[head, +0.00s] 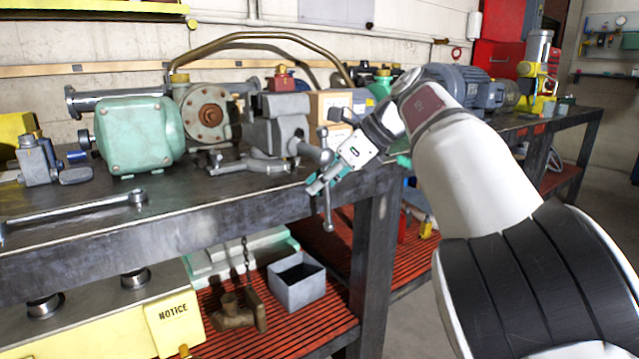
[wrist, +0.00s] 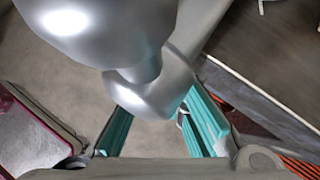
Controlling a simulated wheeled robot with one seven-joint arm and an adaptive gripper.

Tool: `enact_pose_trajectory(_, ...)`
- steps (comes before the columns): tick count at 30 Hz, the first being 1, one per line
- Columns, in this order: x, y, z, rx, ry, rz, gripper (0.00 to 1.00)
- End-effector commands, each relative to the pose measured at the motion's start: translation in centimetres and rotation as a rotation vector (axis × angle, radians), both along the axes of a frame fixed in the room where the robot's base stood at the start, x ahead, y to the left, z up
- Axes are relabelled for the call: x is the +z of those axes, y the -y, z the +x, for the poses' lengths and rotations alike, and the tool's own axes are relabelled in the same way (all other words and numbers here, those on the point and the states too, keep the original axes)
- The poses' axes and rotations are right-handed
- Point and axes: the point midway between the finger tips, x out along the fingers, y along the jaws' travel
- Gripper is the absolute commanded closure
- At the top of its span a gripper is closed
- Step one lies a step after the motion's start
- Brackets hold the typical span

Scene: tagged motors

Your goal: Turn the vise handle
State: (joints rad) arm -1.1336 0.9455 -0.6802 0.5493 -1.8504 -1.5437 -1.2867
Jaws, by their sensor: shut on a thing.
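The grey metal vise (head: 280,128) is on the bench near its front edge. Its handle (head: 328,208) is a thin bar hanging nearly upright in front of the bench edge, with its lower end below the bench top. My gripper (head: 320,184) reaches in from the right and is shut on the handle. In the wrist view, the rounded silver metal of the vise handle (wrist: 155,90) lies between the teal finger pads of my gripper (wrist: 160,125). The exact contact is partly hidden by the fingers and the metal.
A green motor (head: 140,138) and a wrench (head: 75,212) are left on the bench (head: 190,205). A blue-grey motor (head: 468,88) stands behind my arm. A grey bin (head: 297,282) is on the red slatted lower shelf.

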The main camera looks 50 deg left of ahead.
Motion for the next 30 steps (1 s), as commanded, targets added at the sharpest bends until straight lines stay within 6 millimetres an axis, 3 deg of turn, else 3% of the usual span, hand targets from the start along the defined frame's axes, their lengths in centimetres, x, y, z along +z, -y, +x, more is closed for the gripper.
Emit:
enact_pose_trajectory(1, 0.1, -0.3, 0.0, -0.006, 0.002, 0.012, 0.86)
enact_pose_trajectory(3, 0.2, -0.4, 0.0, -0.006, 0.002, 0.012, 0.7)
enact_pose_trajectory(4, 0.2, -0.3, 0.0, -0.006, 0.002, 0.012, 0.68)
enact_pose_trajectory(14, 0.4, -0.1, 0.2, -0.005, 0.002, 0.009, 0.68)
enact_pose_trajectory(30, 5.2, 3.9, 2.8, -0.005, 0.003, 0.01, 0.68)
